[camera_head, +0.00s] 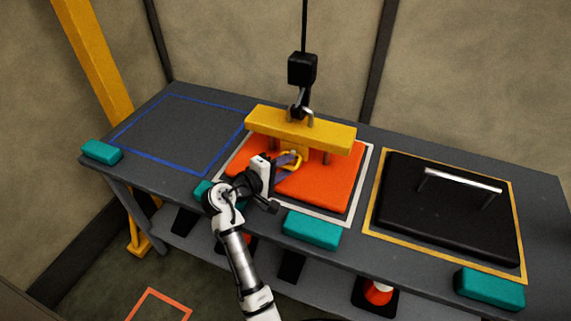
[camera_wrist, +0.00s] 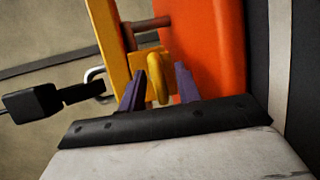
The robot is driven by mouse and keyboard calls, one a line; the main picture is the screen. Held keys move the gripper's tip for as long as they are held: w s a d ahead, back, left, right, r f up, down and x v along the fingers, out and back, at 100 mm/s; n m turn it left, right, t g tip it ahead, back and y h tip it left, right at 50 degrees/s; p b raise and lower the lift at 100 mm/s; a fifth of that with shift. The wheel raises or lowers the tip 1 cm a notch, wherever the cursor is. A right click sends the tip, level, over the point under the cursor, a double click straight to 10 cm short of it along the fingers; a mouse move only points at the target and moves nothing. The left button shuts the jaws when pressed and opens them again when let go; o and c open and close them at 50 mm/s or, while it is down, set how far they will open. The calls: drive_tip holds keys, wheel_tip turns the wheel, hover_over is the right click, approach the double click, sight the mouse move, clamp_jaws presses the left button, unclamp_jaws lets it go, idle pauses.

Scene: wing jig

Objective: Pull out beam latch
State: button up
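The beam latch (camera_wrist: 157,82) shows as a yellow ring in the wrist view, on a yellow plate below the beam. In the head view the ring (camera_head: 296,160) is partly covered by my fingers. The yellow beam (camera_head: 325,134) lies across the far part of the orange panel (camera_head: 318,191); its side also shows in the wrist view (camera_wrist: 106,40). My gripper (camera_head: 289,168) is open, with its two purple fingers on either side of the ring. In the wrist view, a gap shows between each finger of my gripper (camera_wrist: 159,88) and the ring.
A black hoist block (camera_head: 301,68) hangs above the beam, its hook at the metal loop on top. A black panel with a bar handle (camera_head: 462,180) lies right. Teal blocks (camera_head: 312,229) line the table's front edge. The blue-outlined area (camera_head: 180,132) is empty.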

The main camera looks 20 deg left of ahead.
drive_tip(key=shift+w+d, duration=0.1)
drive_tip(key=shift+w, duration=0.15)
drive_tip(key=shift+f, duration=0.1)
clamp_jaws()
drive_tip(key=shift+s, duration=0.1)
drive_tip(key=s+p, duration=0.2)
drive_tip(key=s, duration=0.5)
drive_tip(key=shift+s+p, duration=0.15)
drive_tip(key=shift+p, duration=0.25)
drive_tip(key=shift+s+f, duration=0.1)
drive_tip(key=shift+s, duration=0.1)
